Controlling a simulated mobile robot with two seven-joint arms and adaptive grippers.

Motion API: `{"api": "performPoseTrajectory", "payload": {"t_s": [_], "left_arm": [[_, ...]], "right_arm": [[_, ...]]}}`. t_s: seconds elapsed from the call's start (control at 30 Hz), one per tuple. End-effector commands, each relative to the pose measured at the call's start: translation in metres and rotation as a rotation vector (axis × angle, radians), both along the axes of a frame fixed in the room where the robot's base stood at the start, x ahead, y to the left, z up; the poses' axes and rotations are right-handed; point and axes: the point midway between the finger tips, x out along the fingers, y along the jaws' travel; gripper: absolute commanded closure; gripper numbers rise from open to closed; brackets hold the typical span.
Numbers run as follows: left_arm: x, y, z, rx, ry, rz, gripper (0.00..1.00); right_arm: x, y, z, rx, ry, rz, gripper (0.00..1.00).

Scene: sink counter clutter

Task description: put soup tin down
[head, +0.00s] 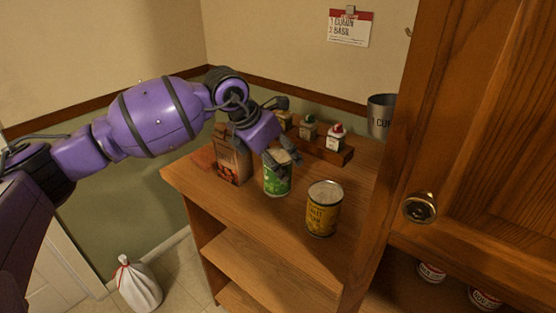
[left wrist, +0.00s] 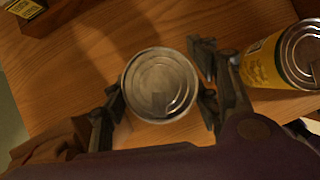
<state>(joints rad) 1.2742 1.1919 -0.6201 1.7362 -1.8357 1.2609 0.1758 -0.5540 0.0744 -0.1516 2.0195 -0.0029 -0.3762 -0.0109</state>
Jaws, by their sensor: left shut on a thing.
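A green tin (head: 277,182) with a pale metal lid is upright at the counter's middle; its label is too small to read. My left gripper (head: 282,163) comes from above and is shut on this tin. In the left wrist view the round lid of the tin (left wrist: 160,84) sits between the two fingers, with wood below. I cannot tell whether the tin's base touches the counter. A yellow tin (head: 323,210) stands upright to its right, apart from it, and also shows in the left wrist view (left wrist: 262,65). My right gripper is not in view.
A brown paper bag (head: 232,163) stands close on the left. A wooden rack (head: 333,152) with small jars is behind, near a metal cup (head: 380,117). A wooden cabinet door (head: 485,120) blocks the right. Bare wooden counter (head: 278,220) lies in front.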

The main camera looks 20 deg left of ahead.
Motion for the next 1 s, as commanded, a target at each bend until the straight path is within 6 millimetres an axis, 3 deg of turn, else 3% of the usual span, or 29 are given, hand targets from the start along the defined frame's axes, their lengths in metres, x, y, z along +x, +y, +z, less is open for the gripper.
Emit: {"api": "performPoseTrajectory", "payload": {"t_s": [0.4,0.43,0.57,1.0], "left_arm": [[0.0007,-0.0004,-0.0076,-0.002,-0.006,0.0,0.88],[0.0002,-0.0002,-0.0094,0.0,-0.003,0.0,0.43],[0.0001,-0.0002,-0.0084,0.0,-0.003,0.0,0.26],[-0.0013,0.0016,-0.0002,-0.001,-0.005,0.0,0.26]], "right_arm": [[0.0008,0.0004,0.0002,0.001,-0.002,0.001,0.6],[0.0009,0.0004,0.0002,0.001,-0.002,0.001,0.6],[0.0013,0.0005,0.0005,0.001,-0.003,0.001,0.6],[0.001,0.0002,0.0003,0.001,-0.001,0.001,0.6]]}}
